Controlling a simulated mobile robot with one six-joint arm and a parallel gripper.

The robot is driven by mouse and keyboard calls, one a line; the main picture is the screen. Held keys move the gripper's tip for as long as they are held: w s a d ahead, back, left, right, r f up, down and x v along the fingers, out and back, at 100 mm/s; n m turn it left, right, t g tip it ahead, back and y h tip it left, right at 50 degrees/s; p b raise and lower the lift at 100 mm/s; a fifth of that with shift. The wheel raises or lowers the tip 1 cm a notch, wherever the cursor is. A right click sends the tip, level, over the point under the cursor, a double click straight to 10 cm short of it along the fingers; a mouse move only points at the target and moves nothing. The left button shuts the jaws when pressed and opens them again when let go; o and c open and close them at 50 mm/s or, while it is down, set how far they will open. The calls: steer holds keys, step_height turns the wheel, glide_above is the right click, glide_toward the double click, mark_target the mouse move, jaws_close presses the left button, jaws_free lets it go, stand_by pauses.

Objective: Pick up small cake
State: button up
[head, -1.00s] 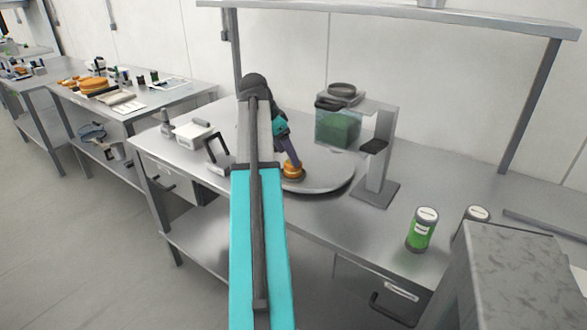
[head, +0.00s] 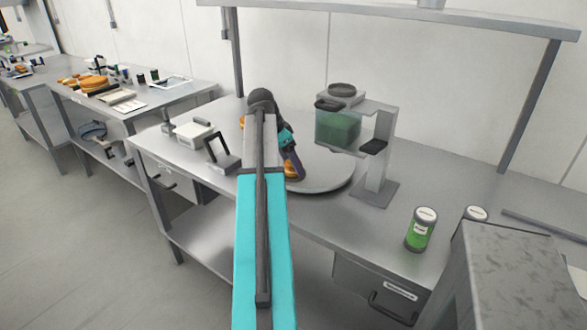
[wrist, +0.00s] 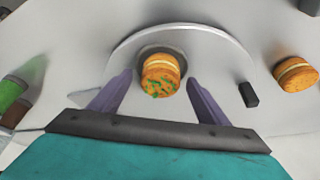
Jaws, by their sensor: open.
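A small round orange-brown cake (wrist: 160,74) with a pale filling band and green bits on it sits on a dark round base in the wrist view. My gripper (wrist: 158,84) is open, with one purple finger on each side of this cake and a gap on both sides. In the head view part of a cake (head: 291,170) shows beside my gripper (head: 292,172), low over the round grey plate (head: 325,183); my arm hides much of it. A second similar cake (wrist: 296,74) lies at the right in the wrist view, clear of the fingers.
A dispenser with a green-tinted container (head: 338,130) stands right of the plate. A green-labelled can (head: 421,230) is near the table's front right. A white box (head: 195,132) and a dark-framed device (head: 222,155) stand left. A small black block (wrist: 249,94) lies right of the fingers.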

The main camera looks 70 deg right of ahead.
steer(key=c, duration=0.8)
steer(key=shift+r, duration=0.15)
steer(key=shift+r+b, duration=0.5)
steer(key=shift+r, duration=1.1)
steer(key=w+a, duration=0.1)
steer(key=a, duration=0.4)
steer(key=w+a+r+b, duration=0.1)
steer(key=w+a, duration=0.1)
steer(key=a, duration=0.3)
steer(key=w+a+b, duration=0.1)
steer(key=w+a, duration=0.1)
steer(key=a, duration=0.3)
steer(key=shift+w+r, duration=0.2)
steer(key=shift+r, duration=0.1)
